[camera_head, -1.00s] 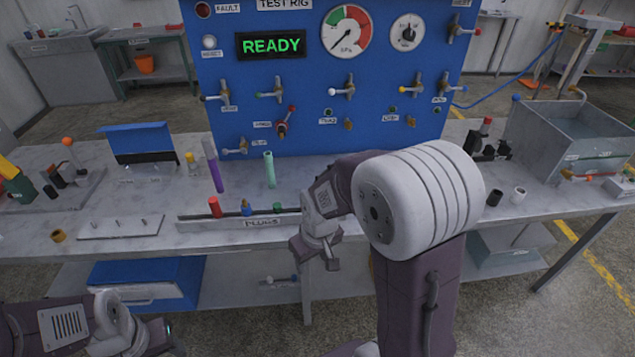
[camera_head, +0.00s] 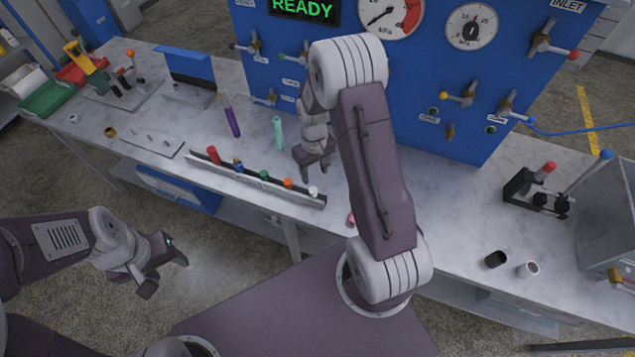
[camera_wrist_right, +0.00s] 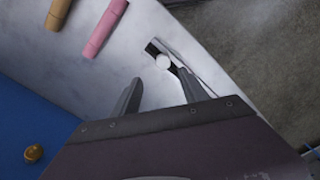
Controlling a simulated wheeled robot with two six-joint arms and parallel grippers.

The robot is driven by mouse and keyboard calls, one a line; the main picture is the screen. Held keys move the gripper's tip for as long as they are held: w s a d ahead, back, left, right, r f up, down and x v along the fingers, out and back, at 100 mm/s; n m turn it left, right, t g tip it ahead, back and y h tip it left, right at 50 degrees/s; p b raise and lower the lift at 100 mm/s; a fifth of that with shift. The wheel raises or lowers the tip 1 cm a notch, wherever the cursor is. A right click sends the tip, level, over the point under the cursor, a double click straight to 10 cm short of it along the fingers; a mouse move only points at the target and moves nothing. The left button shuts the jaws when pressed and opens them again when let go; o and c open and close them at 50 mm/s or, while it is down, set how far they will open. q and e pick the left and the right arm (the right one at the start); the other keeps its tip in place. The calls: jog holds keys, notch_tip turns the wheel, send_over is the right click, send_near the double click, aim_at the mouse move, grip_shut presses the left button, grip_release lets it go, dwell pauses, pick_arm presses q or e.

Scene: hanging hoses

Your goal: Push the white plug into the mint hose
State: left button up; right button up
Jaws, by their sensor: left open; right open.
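The mint hose (camera_head: 278,133) stands upright above the bench, left of my right arm in the head view. The white plug (camera_head: 313,191) sits at the right end of the plug rack (camera_head: 240,186). In the right wrist view the white plug (camera_wrist_right: 163,62) shows as a round white top beside a dark slot. My right gripper (camera_head: 317,172) is open and empty, close to the white plug; its fingers (camera_wrist_right: 160,82) point toward the plug, one to each side in that picture. My left gripper (camera_head: 167,276) is open and empty, in front of the bench.
Red, blue, green and orange plugs share the rack. A purple hose (camera_head: 231,118) is left of the mint one. Pink (camera_wrist_right: 105,28) and tan (camera_wrist_right: 58,13) hoses show in the wrist view. The blue test panel (camera_head: 400,90) stands behind; a black cup (camera_head: 496,259) and white cup (camera_head: 528,269) are at right.

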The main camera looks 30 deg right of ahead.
aim_at(313, 190)
jog(key=shift+w+a+r, duration=0.15)
jog(key=shift+a+r, duration=0.1)
jog(key=shift+a, duration=0.25)
jog(key=shift+a+f, duration=0.1)
jog(key=shift+a, duration=0.2)
jog(key=f, duration=0.1)
jog(key=d+f+p, duration=0.1)
jog(key=f, duration=0.1)
jog(key=shift+s+d+f, duration=0.15)
jog(key=shift+s+f, duration=0.05)
jog(key=shift+f, duration=0.05)
jog(key=shift+d+f, duration=0.1)
jog(key=shift+f, duration=0.25)
jog(key=f+p, duration=0.1)
jog(key=f, duration=0.1)
jog(key=a+f, duration=0.1)
jog(key=f, duration=0.1)
jog(key=shift+s+p, duration=0.1)
jog(key=shift+p, duration=0.25)
jog(key=shift+d+f, duration=0.1)
jog(key=shift+f, duration=0.2)
jog(key=shift+d+f, duration=0.15)
pick_arm(q)
jog(key=r, duration=0.1)
jog(key=a+r, duration=0.1)
jog(key=shift+r, duration=0.4)
pick_arm(e)
grip_shut()
